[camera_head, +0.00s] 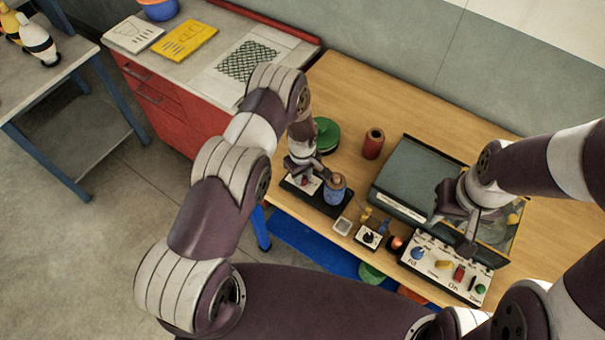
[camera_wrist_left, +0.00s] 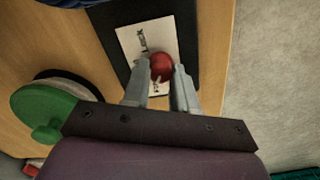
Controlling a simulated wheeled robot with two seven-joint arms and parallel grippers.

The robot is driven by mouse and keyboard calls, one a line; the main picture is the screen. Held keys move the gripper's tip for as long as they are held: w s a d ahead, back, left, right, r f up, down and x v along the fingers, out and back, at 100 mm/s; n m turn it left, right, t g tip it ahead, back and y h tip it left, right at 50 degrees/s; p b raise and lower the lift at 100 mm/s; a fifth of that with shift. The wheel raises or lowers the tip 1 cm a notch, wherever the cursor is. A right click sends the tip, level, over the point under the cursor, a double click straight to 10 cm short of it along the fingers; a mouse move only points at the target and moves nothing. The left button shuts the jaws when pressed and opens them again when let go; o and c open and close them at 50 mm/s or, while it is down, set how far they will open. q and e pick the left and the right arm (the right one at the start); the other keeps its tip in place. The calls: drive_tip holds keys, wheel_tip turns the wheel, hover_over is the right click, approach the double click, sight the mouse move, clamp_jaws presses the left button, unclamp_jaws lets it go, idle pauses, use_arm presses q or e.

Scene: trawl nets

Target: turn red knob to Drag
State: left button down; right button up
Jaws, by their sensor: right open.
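The red knob (camera_wrist_left: 163,67) sits on a white label plate (camera_wrist_left: 134,45) on a black base (camera_wrist_left: 112,22). Dark lettering on the plate is partly hidden and I cannot read it. My left gripper (camera_wrist_left: 162,75) points down at the knob, with one finger on each side; the fingers look closed against it. In the head view, the red knob (camera_head: 303,181) is largely covered by my left gripper (camera_head: 304,172). My right gripper (camera_head: 460,222) is open above the back of the white control panel (camera_head: 441,267), apart from the knob.
A blue-grey drum (camera_head: 335,191) stands beside the knob on the same base. A green round item (camera_head: 325,134) and a dark red cylinder (camera_head: 373,143) stand behind on the wooden table (camera_head: 410,117). A grey box (camera_head: 410,180) stands to the right.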

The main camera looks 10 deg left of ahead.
use_arm(q)
drive_tip(key=m+b, duration=0.2)
drive_tip(key=shift+f+b, duration=0.2)
drive_tip(key=shift+b, duration=0.2)
drive_tip(key=m+b, duration=0.2)
drive_tip(key=m, duration=0.1)
drive_tip(key=m+b, duration=0.3)
drive_tip(key=m, duration=0.1)
drive_tip(key=shift+r+m+b, duration=0.2)
drive_tip(key=shift+m+b, duration=0.55)
drive_tip(key=shift+m, duration=0.65)
drive_tip(key=c, duration=0.9)
unclamp_jaws()
